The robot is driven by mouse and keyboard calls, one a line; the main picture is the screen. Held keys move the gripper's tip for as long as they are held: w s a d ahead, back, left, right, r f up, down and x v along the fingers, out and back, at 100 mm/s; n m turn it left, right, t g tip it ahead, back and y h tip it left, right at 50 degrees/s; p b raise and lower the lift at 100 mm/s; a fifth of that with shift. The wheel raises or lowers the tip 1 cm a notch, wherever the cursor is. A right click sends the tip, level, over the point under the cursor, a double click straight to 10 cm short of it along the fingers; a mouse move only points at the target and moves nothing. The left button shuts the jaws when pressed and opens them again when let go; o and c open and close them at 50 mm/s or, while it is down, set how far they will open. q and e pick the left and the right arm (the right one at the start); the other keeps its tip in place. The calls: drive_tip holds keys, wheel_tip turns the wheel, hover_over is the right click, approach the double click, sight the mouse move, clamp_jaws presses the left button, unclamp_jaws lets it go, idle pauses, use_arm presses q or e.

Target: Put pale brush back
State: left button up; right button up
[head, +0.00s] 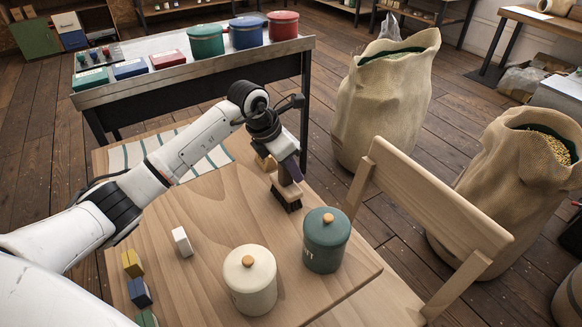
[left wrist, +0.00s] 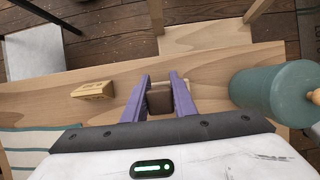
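A brush (head: 287,191) with a pale wooden body and dark bristles is at the far right part of the wooden table, below my left gripper (head: 285,172). I cannot tell whether its bristles touch the table. In the left wrist view my left gripper (left wrist: 160,98) has its two purple fingers on either side of the brush's brown grip (left wrist: 160,101), with no clear gap. A small tan wooden block with dark marks (left wrist: 92,90) lies beside it on the table; it also shows in the head view (head: 265,162). My right gripper is in neither view.
On the table (head: 215,215) stand a green lidded canister (head: 326,244) and a cream one (head: 250,283), near the brush. A white block (head: 182,241), coloured blocks (head: 133,263) and a striped cloth (head: 205,160) lie left. A chair (head: 425,205) stands right.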

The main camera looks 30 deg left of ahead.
use_arm(q)
drive_tip(key=o, duration=0.4)
drive_tip(key=shift+c, duration=0.2)
drive_tip(key=shift+r, duration=0.15)
drive_tip(key=v, duration=1.2)
